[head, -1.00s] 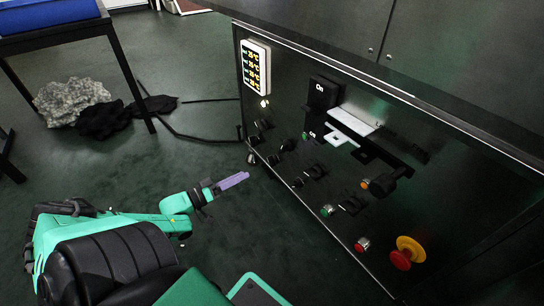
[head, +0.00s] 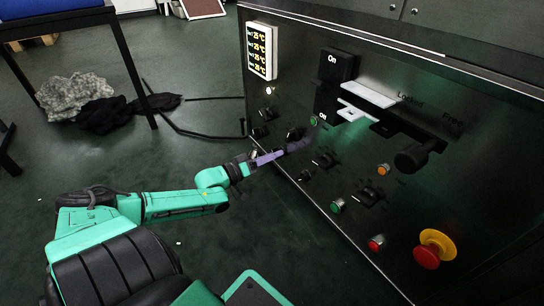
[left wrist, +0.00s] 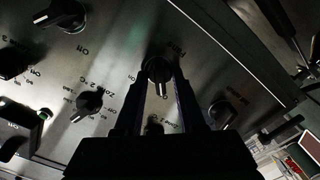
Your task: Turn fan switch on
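My left gripper (head: 292,148) is at the front of the dark control panel, among the small black rotary knobs. In the left wrist view its two fingers (left wrist: 158,84) stand apart, with a black knob (left wrist: 158,68) showing between their tips. A label beside this knob appears to read "Fan", though it is partly blurred. The knob's pale pointer line faces down in that view. I cannot tell whether the fingers touch it. In the head view the gripper partly hides the panel there. My right gripper is not in view.
Other knobs, including one by a "Zone 2" label (left wrist: 90,101), sit close around the fingers. The panel also bears a temperature display (head: 259,50), a black lever (head: 418,155) and a red-yellow emergency button (head: 432,249). Grey cloth (head: 75,95) lies on the floor at left.

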